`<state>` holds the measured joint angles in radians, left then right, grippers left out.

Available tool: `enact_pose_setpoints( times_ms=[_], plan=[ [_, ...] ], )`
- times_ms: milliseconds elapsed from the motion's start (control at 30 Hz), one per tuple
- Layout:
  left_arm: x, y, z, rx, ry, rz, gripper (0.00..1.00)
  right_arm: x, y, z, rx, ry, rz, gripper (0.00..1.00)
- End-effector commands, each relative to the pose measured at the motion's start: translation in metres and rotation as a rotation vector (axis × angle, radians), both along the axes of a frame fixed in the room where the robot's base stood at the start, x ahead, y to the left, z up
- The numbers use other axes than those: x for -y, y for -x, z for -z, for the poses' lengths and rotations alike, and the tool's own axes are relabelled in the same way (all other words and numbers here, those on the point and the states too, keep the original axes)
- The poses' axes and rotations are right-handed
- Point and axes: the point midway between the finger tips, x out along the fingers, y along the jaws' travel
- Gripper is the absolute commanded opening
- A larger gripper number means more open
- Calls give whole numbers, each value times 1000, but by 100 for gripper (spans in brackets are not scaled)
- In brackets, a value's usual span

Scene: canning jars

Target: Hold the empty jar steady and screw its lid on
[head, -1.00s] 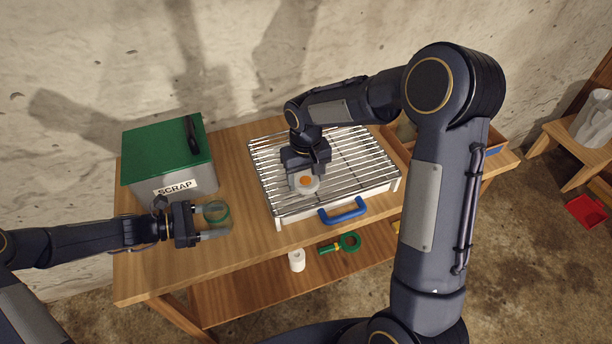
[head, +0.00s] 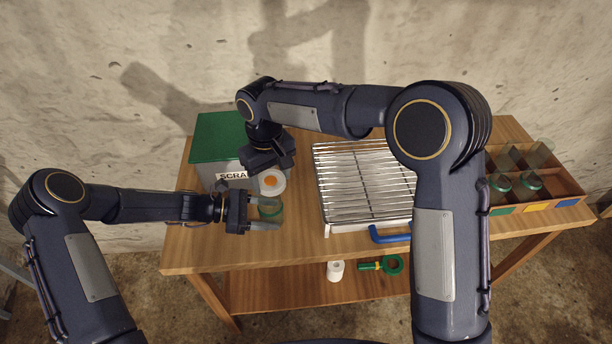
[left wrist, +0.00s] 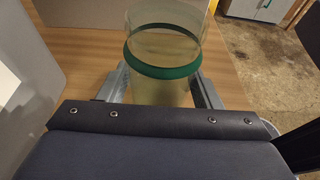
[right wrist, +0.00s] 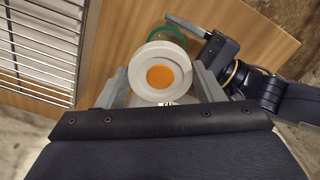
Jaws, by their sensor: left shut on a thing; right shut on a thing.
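The empty jar (head: 270,210) is clear with a green band and stands upright on the table. My left gripper (head: 265,212) is shut on it; the left wrist view shows the jar (left wrist: 165,75) between the fingers. The lid (head: 271,183) is white with an orange centre. My right gripper (head: 268,172) is shut on it and holds it close to the jar, above and a little behind it in the head view. In the right wrist view the lid (right wrist: 160,80) partly covers the jar (right wrist: 165,36).
A grey box with a green lid, marked SCRAP (head: 222,135), stands behind my grippers. A wire rack (head: 365,185) with a blue handle is to the right. A wooden divided crate (head: 555,195) holds several jars at far right.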

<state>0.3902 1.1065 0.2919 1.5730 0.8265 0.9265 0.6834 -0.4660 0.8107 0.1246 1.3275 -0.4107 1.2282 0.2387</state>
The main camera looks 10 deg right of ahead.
Motion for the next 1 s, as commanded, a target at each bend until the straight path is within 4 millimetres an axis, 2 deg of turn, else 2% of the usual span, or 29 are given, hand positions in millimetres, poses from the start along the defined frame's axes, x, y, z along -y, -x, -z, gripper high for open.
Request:
enact_pose_setpoints(
  times_ms=[133, 700, 1000],
  plan=[
    [0, 0, 0, 0, 0, 0, 38, -10, 3, 0, -2, 2, -21, 40],
    [0, 0, 0, 0, 0, 0, 38, -9, 3, 39, -2, 2, -19, 40],
    [0, 0, 0, 0, 0, 1, 38, -9, 3, 42, -1, 1, -19, 40]
  ],
)
